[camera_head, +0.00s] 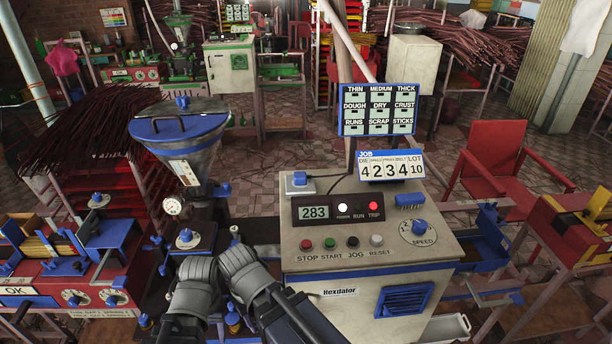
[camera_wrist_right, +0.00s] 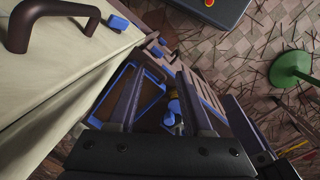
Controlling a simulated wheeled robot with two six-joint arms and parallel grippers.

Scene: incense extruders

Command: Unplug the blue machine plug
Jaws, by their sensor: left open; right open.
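The blue plug (camera_head: 298,179) sits in a pale socket on the top left of the cream and blue machine (camera_head: 362,268), with a dark cord running right from it toward the job sign. My left gripper (camera_head: 218,264) is open, low and left of the machine's front panel, apart from the plug. Its grey parts overlap the machinery below the hopper. My right gripper (camera_wrist_right: 157,78) shows in the right wrist view, open, over blue-edged parts, with nothing clearly held. I cannot make out the right gripper in the head view. The plug cannot be identified surely in the wrist view.
A blue-lidded hopper (camera_head: 180,125) stands left of the machine. A job sign (camera_head: 390,166) and a label board (camera_head: 378,110) stand behind the panel. A red chair (camera_head: 502,165) is to the right. In the wrist view, a brown handle (camera_wrist_right: 55,12) juts from a cream surface.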

